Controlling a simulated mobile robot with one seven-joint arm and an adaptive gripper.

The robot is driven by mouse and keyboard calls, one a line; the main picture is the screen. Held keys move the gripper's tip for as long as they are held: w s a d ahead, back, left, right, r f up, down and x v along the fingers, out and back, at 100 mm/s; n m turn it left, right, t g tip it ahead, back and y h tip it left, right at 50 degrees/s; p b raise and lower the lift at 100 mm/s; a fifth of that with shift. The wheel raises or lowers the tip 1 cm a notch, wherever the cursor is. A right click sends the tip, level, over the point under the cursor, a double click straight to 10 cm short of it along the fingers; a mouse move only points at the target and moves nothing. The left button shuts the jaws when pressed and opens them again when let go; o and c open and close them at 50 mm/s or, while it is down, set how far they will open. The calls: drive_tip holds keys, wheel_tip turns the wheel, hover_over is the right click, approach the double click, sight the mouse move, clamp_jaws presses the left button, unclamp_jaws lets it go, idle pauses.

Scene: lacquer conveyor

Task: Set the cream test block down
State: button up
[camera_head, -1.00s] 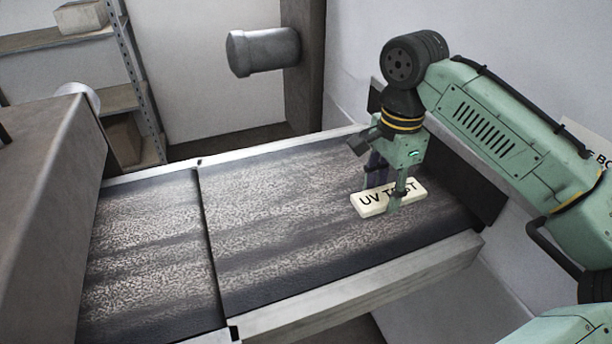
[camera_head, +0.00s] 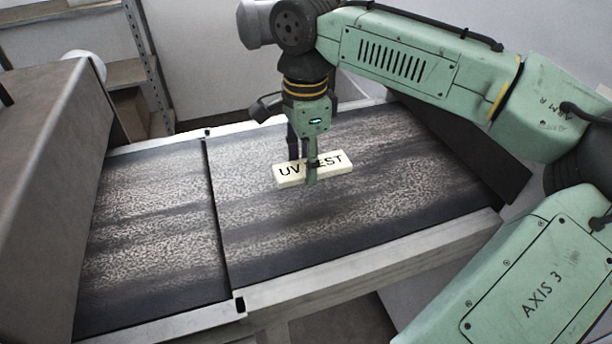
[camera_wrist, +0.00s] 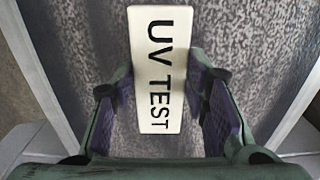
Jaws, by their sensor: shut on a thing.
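The cream test block (camera_head: 335,163) is a flat bar with "UV TEST" in black letters on top. My gripper (camera_head: 306,165) is shut on it across its middle, with a finger on each long side. The block is over the right section of the conveyor belt (camera_head: 270,235). I cannot tell whether it touches the belt or hangs just above it. In the wrist view the block (camera_wrist: 160,70) lies lengthwise between the two purple-padded fingers.
The belt is mottled grey and black, and bare around the block. A dark seam (camera_head: 215,215) crosses it at left. Pale rails (camera_head: 350,262) edge it. A brown housing (camera_head: 50,190) covers the left end. A metal shelf (camera_head: 150,75) stands behind.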

drive_tip(key=shift+f+b, duration=1.45)
drive_tip(key=shift+f, duration=0.25)
drive_tip(key=shift+f, duration=0.15)
drive_tip(key=o, duration=1.1)
drive_tip(key=shift+o, duration=0.2)
wheel_tip(320, 180, up, 12)
drive_tip(key=b, duration=0.1)
drive_tip(key=shift+r, duration=0.2)
